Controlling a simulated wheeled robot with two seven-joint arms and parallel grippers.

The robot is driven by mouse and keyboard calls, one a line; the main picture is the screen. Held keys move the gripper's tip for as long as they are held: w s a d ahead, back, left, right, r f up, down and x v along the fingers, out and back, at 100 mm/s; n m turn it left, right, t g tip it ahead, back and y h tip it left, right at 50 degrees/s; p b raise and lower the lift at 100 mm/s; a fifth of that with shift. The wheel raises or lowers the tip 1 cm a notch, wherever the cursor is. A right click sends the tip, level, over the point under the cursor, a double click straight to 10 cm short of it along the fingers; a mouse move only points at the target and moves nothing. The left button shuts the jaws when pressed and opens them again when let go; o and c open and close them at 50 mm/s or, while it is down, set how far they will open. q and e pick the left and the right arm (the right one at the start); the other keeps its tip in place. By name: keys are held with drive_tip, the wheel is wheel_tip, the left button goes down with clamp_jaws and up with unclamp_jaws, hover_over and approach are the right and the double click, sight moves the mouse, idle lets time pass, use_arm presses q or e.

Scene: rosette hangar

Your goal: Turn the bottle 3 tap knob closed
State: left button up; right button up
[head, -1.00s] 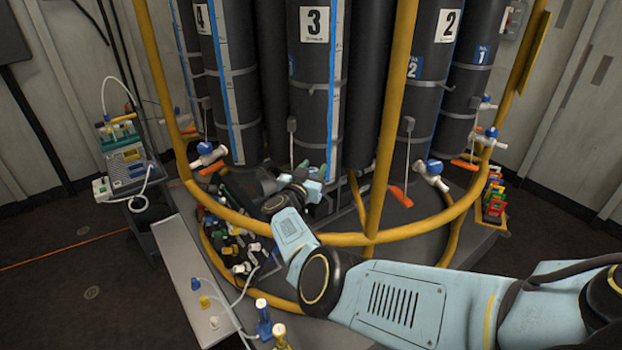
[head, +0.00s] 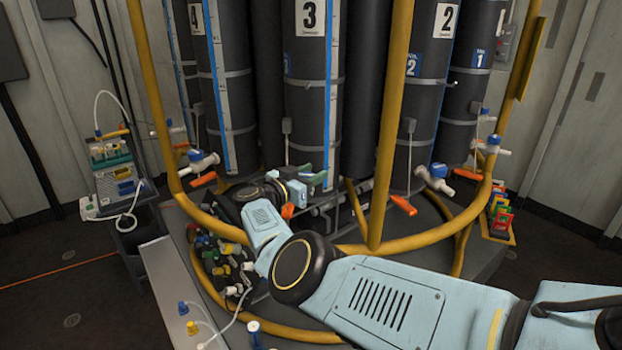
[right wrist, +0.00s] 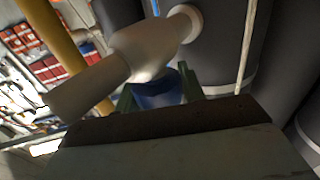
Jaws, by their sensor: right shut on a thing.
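Bottle 3 (head: 309,105) is the dark cylinder with the white "3" label in the middle of the head view. My right gripper (head: 316,176) is at its lower front, and its own wrist hides most of the tap there. In the right wrist view the white tap body (right wrist: 150,45) joins the dark bottle. The blue knob (right wrist: 157,97) sits below it in the picture, between the green fingers of my right gripper (right wrist: 160,86), which are shut on it. The knob's exact turn angle cannot be told. My left gripper is not in view.
A yellow rail (head: 397,90) rises just right of bottle 3, and a curved yellow rail passes in front. Bottle 2 (head: 424,120) has its own blue-knobbed tap (head: 437,171) to the right. Several small fittings (head: 225,260) crowd the area left of my forearm.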

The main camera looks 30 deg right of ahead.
drive_tip(key=shift+r, duration=0.15)
drive_tip(key=o, duration=1)
drive_tip(key=shift+c, duration=0.2)
drive_tip(key=shift+s+a, duration=0.1)
drive_tip(key=shift+a, duration=0.35)
drive_tip(key=p+v, duration=0.3)
drive_tip(key=v, duration=0.9)
drive_tip(key=shift+a, duration=0.15)
